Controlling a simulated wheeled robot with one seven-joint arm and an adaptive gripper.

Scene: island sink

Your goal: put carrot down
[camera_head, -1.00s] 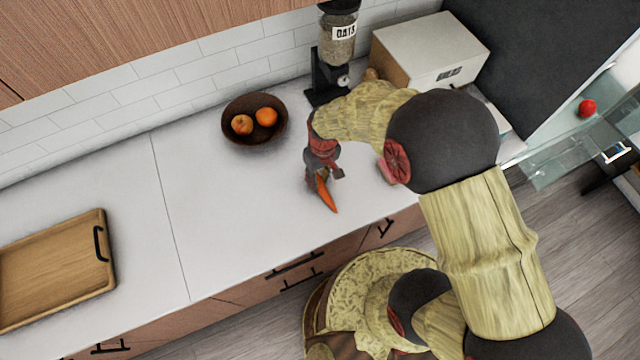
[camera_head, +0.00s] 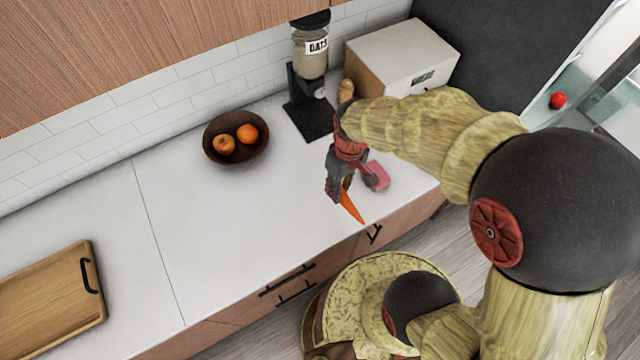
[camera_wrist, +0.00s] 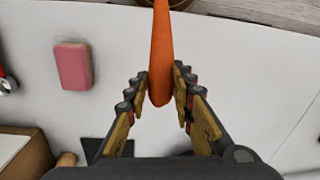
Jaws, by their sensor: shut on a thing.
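An orange carrot (camera_head: 350,207) is held in my gripper (camera_head: 345,190) over the white counter, near its front edge. In the wrist view the carrot (camera_wrist: 160,50) lies between the two fingers of my gripper (camera_wrist: 161,88), which are shut on it. Its thin end points away from my gripper toward the counter's front edge. I cannot tell whether the carrot touches the counter (camera_head: 240,220).
A pink block (camera_wrist: 73,66) lies on the counter beside my gripper. A dark bowl with fruit (camera_head: 208,150), an oats dispenser (camera_head: 310,60) and a white box (camera_head: 410,52) stand toward the back. A wooden tray (camera_head: 45,300) is at left. The counter's middle is clear.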

